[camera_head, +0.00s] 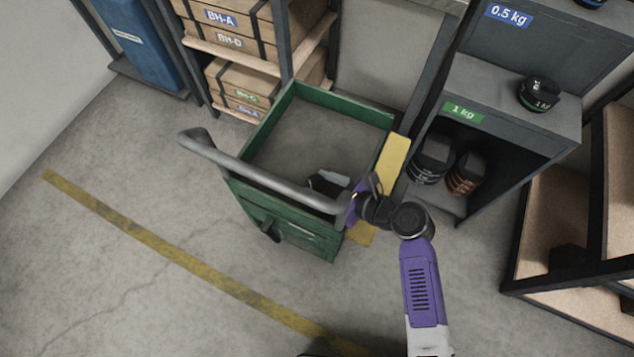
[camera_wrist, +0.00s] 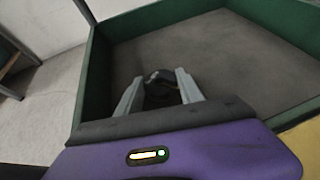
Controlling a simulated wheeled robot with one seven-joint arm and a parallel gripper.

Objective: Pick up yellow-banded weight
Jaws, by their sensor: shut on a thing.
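My gripper (camera_head: 330,180) reaches into the near right corner of a green cart (camera_head: 290,222). In the wrist view my gripper (camera_wrist: 160,82) has its two grey fingers on either side of a dark weight (camera_wrist: 161,90) and is shut on it. The weight is small and dark in the head view (camera_head: 317,184), partly hidden by my gripper. It has a small pale marking, but I cannot make out its band colour. The cart floor (camera_wrist: 225,55) lies beneath and beyond it; I cannot tell if the weight touches it.
A grey shelf unit (camera_head: 495,115) on the right holds a green-banded weight (camera_head: 538,96) on top and dark weights, one orange-banded (camera_head: 465,172), below. The cart's grey handle (camera_head: 265,178) runs along its near side. Boxes (camera_head: 235,80) stand behind. The left floor is clear.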

